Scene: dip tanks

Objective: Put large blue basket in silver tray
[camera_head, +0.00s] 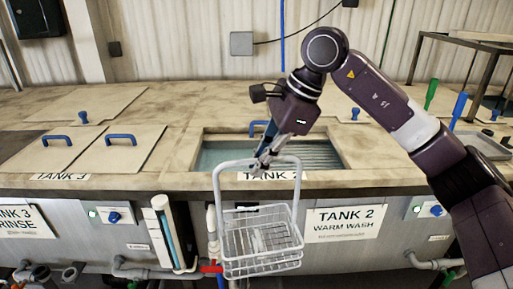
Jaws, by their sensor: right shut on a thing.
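A wire basket (262,243) with a tall looped handle hangs upright in front of the tank front. It looks white to pale grey, not clearly blue. My right gripper (263,161) is shut on the top of the basket's handle, above the basket. The basket's inside looks empty. A silver-grey tray (485,146) lies on the counter at the far right, partly cut off by the picture edge. The basket is well to the left of the tray and lower. My left gripper is not in view.
An open tank (215,156) lies behind the basket, with a sign for tank 2 (346,222) below it. Closed lids with blue handles (121,139) are on the left. Green (431,94) and blue (459,105) upright handles stand near the tray. My right arm spans the right side.

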